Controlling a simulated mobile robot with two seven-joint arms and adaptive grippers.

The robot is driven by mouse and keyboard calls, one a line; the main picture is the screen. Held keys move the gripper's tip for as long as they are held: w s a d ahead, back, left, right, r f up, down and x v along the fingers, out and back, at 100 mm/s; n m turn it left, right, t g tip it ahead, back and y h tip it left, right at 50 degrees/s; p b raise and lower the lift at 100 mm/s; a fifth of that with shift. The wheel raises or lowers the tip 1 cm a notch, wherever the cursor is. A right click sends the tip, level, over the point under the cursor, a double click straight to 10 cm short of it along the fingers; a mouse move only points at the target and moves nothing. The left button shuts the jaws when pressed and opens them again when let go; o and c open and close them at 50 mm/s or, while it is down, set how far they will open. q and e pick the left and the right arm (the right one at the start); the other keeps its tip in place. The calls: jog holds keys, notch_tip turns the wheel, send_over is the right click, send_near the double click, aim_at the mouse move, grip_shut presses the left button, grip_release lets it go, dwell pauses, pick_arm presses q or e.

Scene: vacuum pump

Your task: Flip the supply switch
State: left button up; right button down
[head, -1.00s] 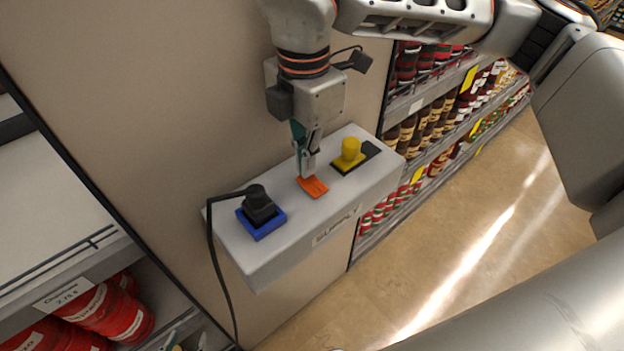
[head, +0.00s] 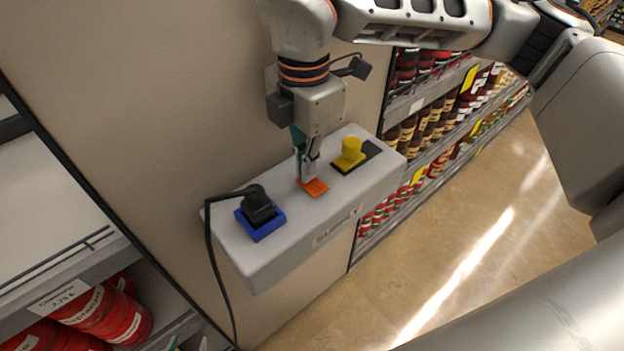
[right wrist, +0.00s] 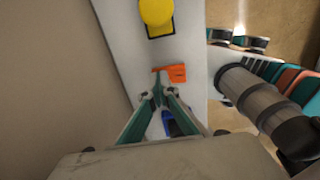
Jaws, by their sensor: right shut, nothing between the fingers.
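The supply switch (head: 316,188) is a small orange rocker on top of a grey box (head: 285,232) fixed to the wall, whose front label (head: 337,226) reads SUPPLY. My right gripper (head: 307,180) points down with shut, empty fingers. Its tips are at the wall-side part of the switch and appear to touch it. In the right wrist view the orange switch (right wrist: 176,73) shows just beyond the fingertips (right wrist: 158,84), which cover part of it. My left gripper is not in view.
A black plug in a blue socket (head: 262,226) with a hanging cable stands left of the switch. A yellow knob (head: 350,148) on a dark plate stands to its right. Stocked shelves (head: 410,105) lie beyond the box; red cans (head: 110,315) are at lower left.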

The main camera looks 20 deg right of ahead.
pick_arm(q)
jog(key=shift+r, duration=0.15)
pick_arm(e)
jog(key=shift+r, duration=0.15)
jog(key=shift+r+p, duration=1.25)
jog(key=shift+r, duration=0.85)
jog(key=shift+r+p, duration=0.6)
jog(key=shift+r, duration=0.7)
pick_arm(q)
jog(key=r, duration=0.2)
jog(key=w+r, duration=0.1)
jog(key=r, duration=0.1)
jog(key=shift+w+r, duration=0.2)
jog(key=shift+r, duration=0.15)
